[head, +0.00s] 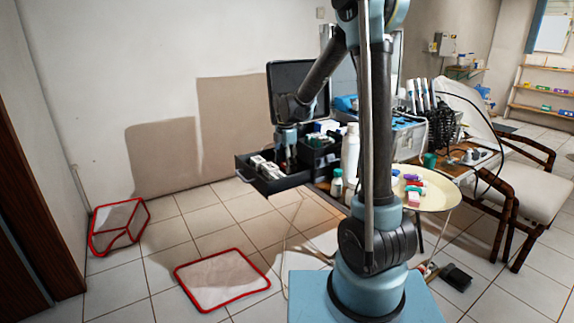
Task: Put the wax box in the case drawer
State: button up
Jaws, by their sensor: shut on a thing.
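The open black case (300,90) stands with its lid raised at the left end of the table. Its drawer (286,183) is pulled out toward the left and holds several small pale items (265,167). My gripper (289,160) points down over the drawer's right part, next to the case body. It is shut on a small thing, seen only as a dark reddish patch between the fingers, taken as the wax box. Its outline and whether it touches the drawer floor cannot be made out.
White bottles (350,150) stand close right of the drawer. A round cream tray (440,196) carries several small coloured items. A silver case (408,136) and dark handpiece cords (441,128) are behind. Red-edged frames (222,279) are on the floor; a chair (535,185) stands right.

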jog(key=o, duration=1)
jog(key=shift+f, duration=0.1)
jog(key=shift+c, duration=0.2)
notch_tip(320, 180, up, 12)
